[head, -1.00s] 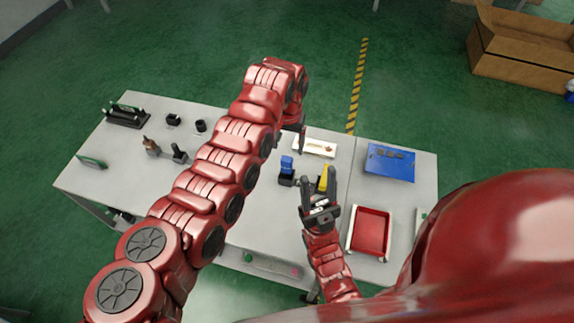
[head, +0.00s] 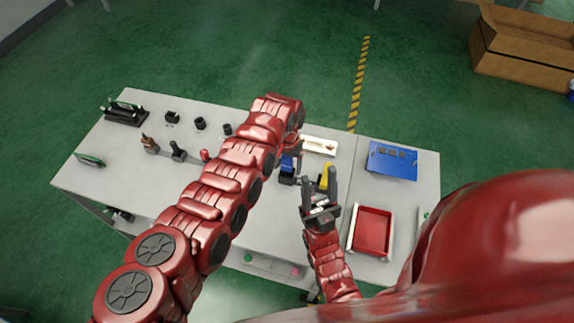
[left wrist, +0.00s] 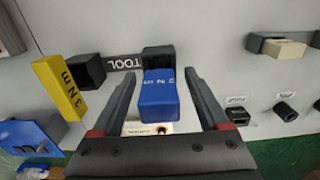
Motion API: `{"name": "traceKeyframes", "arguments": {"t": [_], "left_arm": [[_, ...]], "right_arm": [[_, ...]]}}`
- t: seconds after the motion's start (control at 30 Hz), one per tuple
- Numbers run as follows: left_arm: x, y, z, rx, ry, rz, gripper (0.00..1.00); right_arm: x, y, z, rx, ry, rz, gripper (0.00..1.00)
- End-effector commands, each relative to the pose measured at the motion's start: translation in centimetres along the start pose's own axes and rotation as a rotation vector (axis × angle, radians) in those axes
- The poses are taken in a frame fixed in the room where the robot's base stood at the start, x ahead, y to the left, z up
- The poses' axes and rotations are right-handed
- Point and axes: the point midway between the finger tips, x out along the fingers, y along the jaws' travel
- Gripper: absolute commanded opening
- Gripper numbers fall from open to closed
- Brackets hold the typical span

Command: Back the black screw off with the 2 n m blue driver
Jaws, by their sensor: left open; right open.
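The blue driver (head: 287,163) stands in a black holder near the table's middle. In the left wrist view the blue driver (left wrist: 158,92) lies between the spread fingers of my left gripper (left wrist: 160,73), with room on both sides. In the head view my left gripper (head: 296,150) is just above and beside it. My right gripper (head: 320,188) is open and empty in front of the yellow driver (head: 327,174), which also shows in the left wrist view (left wrist: 60,86). A white plate (head: 320,146) lies behind the drivers. I cannot make out the black screw.
A red tray (head: 372,232) and a blue panel (head: 392,161) are on the right part of the table. Several small black fixtures stand at the left, with a black rack (head: 125,112) at the far left corner. The front middle of the table is clear.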

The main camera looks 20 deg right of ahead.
Motion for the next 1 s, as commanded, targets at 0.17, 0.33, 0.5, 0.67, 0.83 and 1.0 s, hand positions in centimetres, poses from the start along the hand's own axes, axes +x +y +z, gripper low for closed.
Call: {"name": "traceKeyframes", "arguments": {"t": [0.17, 0.33, 0.5, 0.67, 0.83, 1.0], "left_arm": [[-0.1, 0.0, 0.0, 0.000, 0.000, 0.000, 0.49], [-0.1, 0.0, 0.0, 0.000, 0.000, 0.000, 0.18], [-0.1, 0.0, 0.0, 0.000, 0.000, 0.000, 0.00], [-0.1, 0.0, 0.0, 0.000, -0.001, 0.000, 0.00], [-0.2, 0.0, 0.0, 0.000, 0.000, 0.000, 0.00], [-1.1, 0.0, -0.1, 0.000, 0.003, 0.000, 0.00]], "right_arm": [[0.0, 0.0, 0.0, 0.000, 0.000, 0.000, 0.50], [0.0, 0.0, 0.0, 0.000, 0.000, 0.000, 0.50], [0.0, 0.0, 0.0, 0.000, 0.000, 0.000, 0.50], [0.0, 0.0, 0.0, 0.000, 0.000, 0.000, 0.50], [-0.1, 0.0, 0.0, 0.000, 0.000, 0.000, 0.50], [-0.3, 0.0, 0.1, 0.000, 0.000, 0.000, 0.50]]}}
